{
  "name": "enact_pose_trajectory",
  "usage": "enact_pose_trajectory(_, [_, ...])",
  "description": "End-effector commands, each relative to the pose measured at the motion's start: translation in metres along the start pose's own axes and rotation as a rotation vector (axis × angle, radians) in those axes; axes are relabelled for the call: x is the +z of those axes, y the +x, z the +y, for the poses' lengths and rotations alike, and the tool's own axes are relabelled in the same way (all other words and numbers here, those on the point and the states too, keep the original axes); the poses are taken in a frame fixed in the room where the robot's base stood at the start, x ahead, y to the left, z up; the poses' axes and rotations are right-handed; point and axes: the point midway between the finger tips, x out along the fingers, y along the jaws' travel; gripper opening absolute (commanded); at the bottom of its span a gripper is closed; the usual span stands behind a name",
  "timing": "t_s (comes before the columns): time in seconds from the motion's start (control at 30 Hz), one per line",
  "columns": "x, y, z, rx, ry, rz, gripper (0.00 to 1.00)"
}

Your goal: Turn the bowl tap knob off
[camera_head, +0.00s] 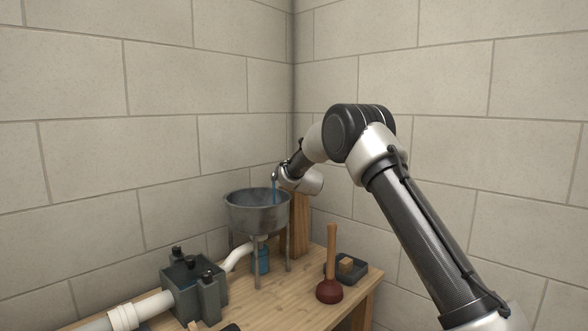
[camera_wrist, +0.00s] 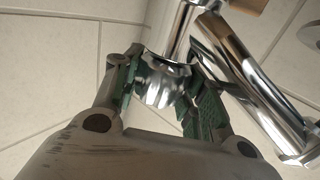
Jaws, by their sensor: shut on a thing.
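The tap knob (camera_wrist: 163,88) is a fluted chrome piece in the wrist view. My gripper (camera_wrist: 166,80) has its green-padded fingers on either side of it and is shut on it. A chrome tap pipe (camera_wrist: 262,88) runs slantwise to the right of the knob. In the head view, a blue stream of water (camera_head: 274,189) falls into the grey metal bowl (camera_head: 258,214), which stands on legs on the bench. My wrist hides the knob, most of the tap and my fingers in the head view.
A wooden post (camera_head: 300,228) stands behind the bowl's right side. A plunger (camera_head: 330,275) and a dark tray (camera_head: 357,272) with a block sit to the right. A grey box (camera_head: 195,285) and white pipe (camera_head: 140,309) are at the left. Block walls form a corner behind.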

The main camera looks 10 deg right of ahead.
Motion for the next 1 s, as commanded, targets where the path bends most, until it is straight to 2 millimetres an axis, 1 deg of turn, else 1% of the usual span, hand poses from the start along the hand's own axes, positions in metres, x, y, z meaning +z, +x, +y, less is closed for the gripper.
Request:
enact_pose_trajectory(0.3, [-0.0017, 0.0004, -0.0009, 0.090, -0.001, 0.004, 0.18])
enact_pose_trajectory(0.77, [-0.0029, 0.0005, -0.0002, 0.103, -0.001, 0.006, 0.18])
enact_pose_trajectory(0.8, [-0.0030, 0.0005, -0.0002, 0.103, -0.001, 0.006, 0.45])
enact_pose_trajectory(0.87, [-0.0029, 0.0005, -0.0001, 0.103, -0.001, 0.006, 0.56])
enact_pose_trajectory(0.9, [-0.0026, 0.0005, 0.0000, 0.104, -0.001, 0.006, 0.63])
enact_pose_trajectory(1.0, [-0.0020, 0.0004, 0.0002, 0.104, -0.001, 0.005, 0.64])
